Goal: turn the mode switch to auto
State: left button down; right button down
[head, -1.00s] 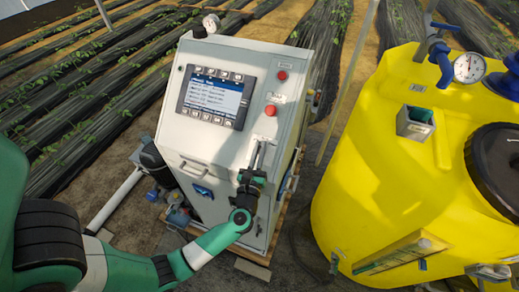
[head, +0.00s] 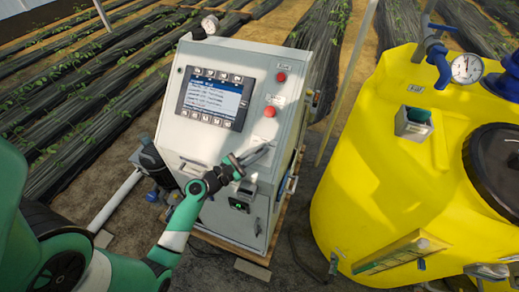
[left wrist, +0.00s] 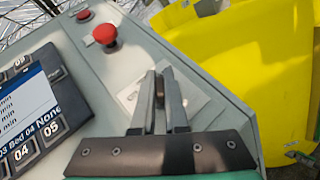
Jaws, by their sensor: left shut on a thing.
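The mode switch (left wrist: 160,88) is a small dark knob on the light grey cabinet's sloped front, with a pale label plate around it. In the left wrist view it sits between the fingers of my left gripper (left wrist: 161,80), which is shut on it. In the head view my left gripper (head: 264,150) reaches in from the left, its fingers pointing up and right. There the fingers hide most of the switch. I cannot read the switch's position marks. My right gripper is in neither view.
A red button (head: 270,111) sits just above the switch, with another red button (head: 281,76) higher up. A lit screen (head: 213,98) is to the left. A small green display (head: 240,205) is below. A yellow tank (head: 375,175) stands to the right.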

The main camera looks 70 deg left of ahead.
pick_arm(q)
jog(key=shift+r+m+h, duration=0.1)
jog(key=shift+m+h, duration=0.6)
jog(key=shift+m, duration=0.2)
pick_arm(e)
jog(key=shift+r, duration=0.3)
pick_arm(q)
jog(key=shift+h, duration=0.3)
jog(key=c, duration=0.9)
grip_release()
jog(key=shift+c, duration=0.2)
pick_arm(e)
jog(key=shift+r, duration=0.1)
